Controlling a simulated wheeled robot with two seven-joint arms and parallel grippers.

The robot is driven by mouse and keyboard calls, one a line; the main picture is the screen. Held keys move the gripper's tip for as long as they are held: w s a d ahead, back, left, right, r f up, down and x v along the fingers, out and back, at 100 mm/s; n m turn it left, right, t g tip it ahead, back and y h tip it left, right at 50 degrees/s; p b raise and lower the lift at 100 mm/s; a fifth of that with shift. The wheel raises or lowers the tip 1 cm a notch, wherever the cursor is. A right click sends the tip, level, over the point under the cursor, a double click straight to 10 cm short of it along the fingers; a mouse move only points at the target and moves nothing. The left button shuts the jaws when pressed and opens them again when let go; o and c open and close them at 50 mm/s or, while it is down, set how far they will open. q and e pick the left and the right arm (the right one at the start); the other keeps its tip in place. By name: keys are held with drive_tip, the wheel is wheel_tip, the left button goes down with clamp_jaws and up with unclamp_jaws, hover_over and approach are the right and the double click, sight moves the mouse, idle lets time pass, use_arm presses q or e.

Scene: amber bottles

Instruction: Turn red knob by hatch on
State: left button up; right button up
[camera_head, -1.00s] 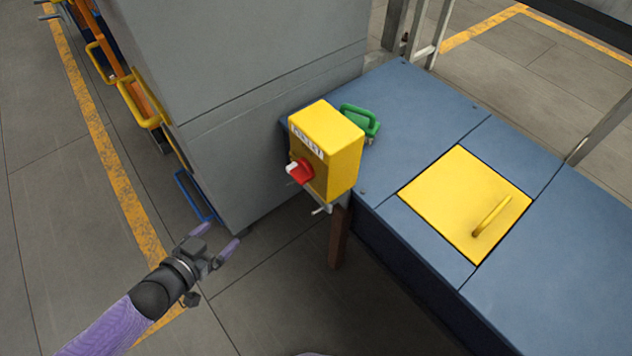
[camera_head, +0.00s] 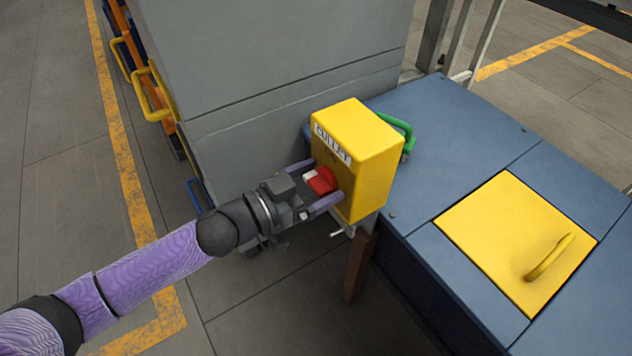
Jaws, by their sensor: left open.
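The red knob (camera_head: 322,181) sits on the left face of a yellow box (camera_head: 362,160) that has a white label at its top edge. A white mark shows on the knob. My left gripper (camera_head: 322,185) is open at the knob, with one purple finger on its upper side and the other on its lower side. I cannot tell whether the fingers touch the knob. The yellow hatch (camera_head: 505,245) with its yellow handle (camera_head: 550,257) lies closed in the blue bench top to the right. My right gripper is not in view.
The box stands on a brown post (camera_head: 358,265) beside the blue bench (camera_head: 455,120). A green handle (camera_head: 402,128) is behind the box. A large grey cabinet (camera_head: 270,70) stands close behind my left gripper. The floor at the lower middle is clear.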

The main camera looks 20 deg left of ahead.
use_arm(q)
drive_tip(key=c, duration=1)
drive_tip(key=shift+c, duration=0.8)
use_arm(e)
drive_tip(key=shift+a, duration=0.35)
